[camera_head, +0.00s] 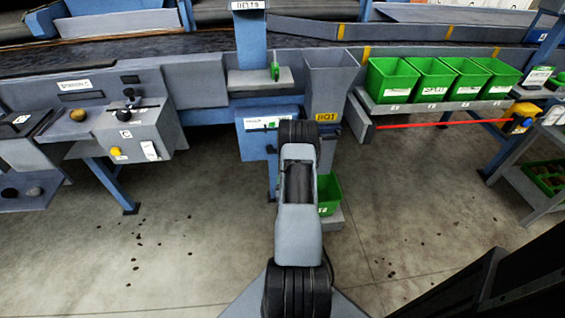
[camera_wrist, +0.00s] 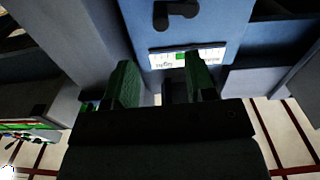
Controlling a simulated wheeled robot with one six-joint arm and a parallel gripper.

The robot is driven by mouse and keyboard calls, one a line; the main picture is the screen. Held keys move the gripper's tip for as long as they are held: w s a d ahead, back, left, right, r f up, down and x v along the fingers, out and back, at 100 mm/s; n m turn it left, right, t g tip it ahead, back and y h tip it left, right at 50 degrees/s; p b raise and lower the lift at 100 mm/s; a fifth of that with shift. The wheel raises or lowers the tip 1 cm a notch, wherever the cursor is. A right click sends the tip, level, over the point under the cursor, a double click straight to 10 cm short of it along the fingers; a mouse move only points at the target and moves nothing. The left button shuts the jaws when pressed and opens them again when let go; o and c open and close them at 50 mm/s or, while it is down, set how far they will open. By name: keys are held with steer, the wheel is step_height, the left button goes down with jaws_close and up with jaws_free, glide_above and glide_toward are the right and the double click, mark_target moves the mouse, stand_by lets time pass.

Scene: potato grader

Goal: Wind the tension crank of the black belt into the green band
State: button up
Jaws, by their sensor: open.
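My gripper (camera_wrist: 160,78) is open and empty, its two green-padded fingers apart in the wrist view. Beyond them is a blue box (camera_wrist: 215,25) with a black crank handle (camera_wrist: 176,11) at the top of the picture, ahead of the fingers and not touched. A white scale strip (camera_wrist: 187,57) with a green band sits below the crank; its pointer cannot be made out. In the head view the blue box (camera_head: 252,143) and its scale (camera_head: 262,123) show left of my arm, which hides the crank and my gripper. The black belt (camera_head: 190,42) runs along the back.
A grey control box (camera_head: 130,130) is at left. Several green bins (camera_head: 392,80) stand on a right shelf, with a red bar (camera_head: 420,125) below.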

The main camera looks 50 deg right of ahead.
steer(key=b+x, duration=0.1)
steer(key=x, duration=1)
steer(key=shift+w+d, duration=0.1)
steer(key=shift+w, duration=0.1)
steer(key=shift+c, duration=0.4)
steer(key=c, duration=0.8)
steer(key=shift+b, duration=0.3)
steer(key=shift+c, duration=0.2)
steer(key=shift+f, duration=0.1)
